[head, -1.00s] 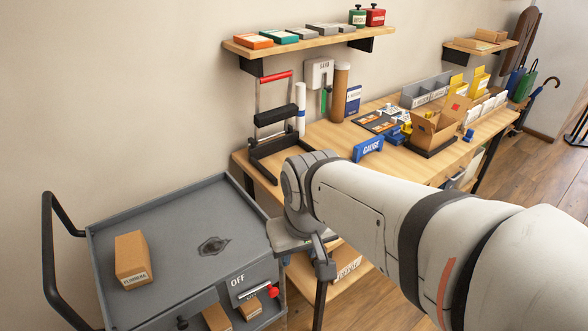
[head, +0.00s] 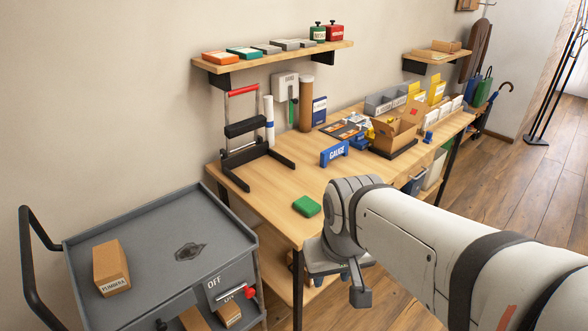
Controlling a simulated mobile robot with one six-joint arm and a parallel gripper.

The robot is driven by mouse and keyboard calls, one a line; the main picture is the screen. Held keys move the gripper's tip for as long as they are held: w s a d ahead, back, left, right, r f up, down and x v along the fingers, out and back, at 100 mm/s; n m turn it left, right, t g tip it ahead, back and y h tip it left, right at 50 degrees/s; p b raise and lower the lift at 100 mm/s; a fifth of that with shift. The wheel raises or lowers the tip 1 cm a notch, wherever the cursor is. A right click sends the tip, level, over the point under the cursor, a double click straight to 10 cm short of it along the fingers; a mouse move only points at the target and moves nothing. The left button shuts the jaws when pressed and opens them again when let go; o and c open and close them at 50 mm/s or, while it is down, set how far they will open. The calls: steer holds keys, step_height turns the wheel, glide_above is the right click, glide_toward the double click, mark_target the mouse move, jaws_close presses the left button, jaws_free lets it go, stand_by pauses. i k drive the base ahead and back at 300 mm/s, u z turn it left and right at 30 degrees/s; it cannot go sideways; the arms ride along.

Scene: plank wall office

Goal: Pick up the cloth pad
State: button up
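A small green block-like pad (head: 306,206) lies flat on the near part of the wooden table (head: 275,185), close to its front edge. It may be the cloth pad; its material is too small to tell. My gripper (head: 345,285) hangs at the end of my arm, just off the table's front edge, to the right of the green pad and lower in the picture. It is apart from the pad. My wrist hides most of the gripper, so its opening and anything between its fingers cannot be made out.
A grey cart (head: 145,225) with a cardboard box (head: 111,268) stands at the left. A black stand (head: 243,130) and blue gauge block (head: 334,153) are behind the pad. An open carton (head: 395,135) stands further right. A shelf (head: 270,62) hangs above. Table around the pad is clear.

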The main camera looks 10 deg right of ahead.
mark_target(305, 205)
steer(key=z, duration=0.15)
steer(key=i, duration=1)
steer(key=z, duration=0.05)
